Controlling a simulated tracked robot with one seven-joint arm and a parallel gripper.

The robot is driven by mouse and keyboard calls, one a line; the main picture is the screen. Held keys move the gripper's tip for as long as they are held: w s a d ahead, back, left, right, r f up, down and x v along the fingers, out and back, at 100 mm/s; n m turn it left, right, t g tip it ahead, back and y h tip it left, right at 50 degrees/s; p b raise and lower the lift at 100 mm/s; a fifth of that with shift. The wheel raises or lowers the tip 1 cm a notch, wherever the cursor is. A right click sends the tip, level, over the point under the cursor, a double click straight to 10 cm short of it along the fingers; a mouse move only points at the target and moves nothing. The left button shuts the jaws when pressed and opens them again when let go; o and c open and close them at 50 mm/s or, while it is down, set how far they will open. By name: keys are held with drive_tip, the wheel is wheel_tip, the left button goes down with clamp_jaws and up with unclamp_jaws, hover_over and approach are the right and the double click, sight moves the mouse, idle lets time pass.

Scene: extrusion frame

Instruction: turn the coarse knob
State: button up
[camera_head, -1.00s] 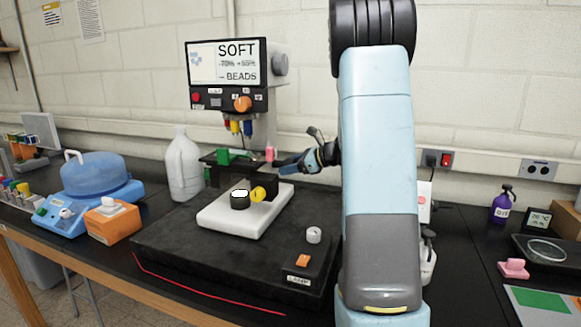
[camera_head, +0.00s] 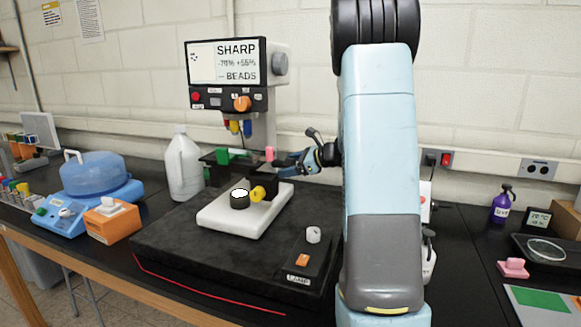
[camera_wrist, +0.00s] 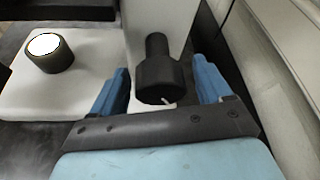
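The microscope's black stepped knob, apparently the coarse knob (camera_wrist: 157,72), sticks out of the white stand in the wrist view. My gripper (camera_wrist: 162,66) has one blue finger on each side of it, with a gap showing on both sides, so it is open around the knob and not clamped. In the head view, my gripper (camera_head: 290,163) is at the right side of the microscope stage (camera_head: 225,160), and the knob cannot be made out clearly there. The microscope screen (camera_head: 224,63) reads SHARP and BEADS, with small percentages.
A control box (camera_head: 306,258) lies in front. A white jug (camera_head: 184,165) stands at left. The bench right of my arm has some free room.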

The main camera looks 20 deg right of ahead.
drive_tip(key=shift+s+d, duration=0.1)
drive_tip(key=v, duration=1.3)
drive_tip(key=shift+s, duration=0.2)
